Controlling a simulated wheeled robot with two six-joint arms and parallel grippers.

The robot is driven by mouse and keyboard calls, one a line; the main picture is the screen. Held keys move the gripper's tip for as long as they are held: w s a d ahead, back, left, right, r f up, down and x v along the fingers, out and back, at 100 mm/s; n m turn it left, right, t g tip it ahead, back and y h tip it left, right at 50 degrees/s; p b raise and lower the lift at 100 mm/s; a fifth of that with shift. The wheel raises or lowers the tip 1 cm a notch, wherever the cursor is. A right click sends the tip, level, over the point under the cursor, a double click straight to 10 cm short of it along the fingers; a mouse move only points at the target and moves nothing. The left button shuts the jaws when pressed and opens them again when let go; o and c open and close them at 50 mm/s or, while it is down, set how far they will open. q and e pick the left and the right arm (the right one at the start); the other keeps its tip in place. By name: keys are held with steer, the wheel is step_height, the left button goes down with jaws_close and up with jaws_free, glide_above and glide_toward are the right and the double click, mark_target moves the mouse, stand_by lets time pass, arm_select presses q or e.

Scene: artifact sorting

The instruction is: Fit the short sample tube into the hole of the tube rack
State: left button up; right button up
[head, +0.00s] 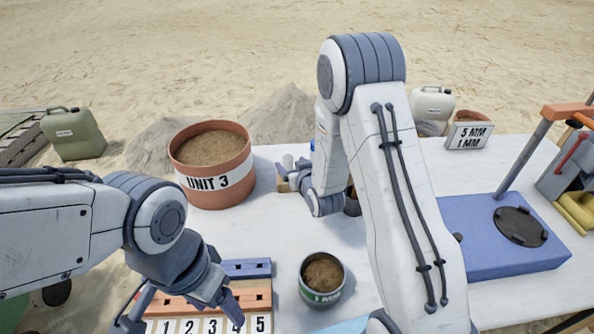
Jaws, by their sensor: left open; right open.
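A numbered rack-like block (262,288), with orange and blue strips and a white number strip, lies at the lower left. Dark slots show in its strips; I cannot tell if it is the tube rack. My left gripper (183,314) is open over its left part, pointing down, and hides some of it. My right gripper (287,168) is open behind my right arm, beside the UNIT 3 pot, close to a small tan object (283,187). The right arm partly hides that area. I cannot make out the short sample tube.
The terracotta UNIT 3 pot (212,192) of sand stands on the white table (262,228). A blue box (475,228) with a dark disc is at right. A 5 MM / 1 MM sign (469,136) stands at the back.

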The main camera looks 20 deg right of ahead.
arm_select(q)
steer(key=shift+r, duration=0.15)
arm_select(e)
steer(key=v, duration=0.6)
steer(key=shift+s, duration=0.3)
steer(key=shift+r, duration=0.1)
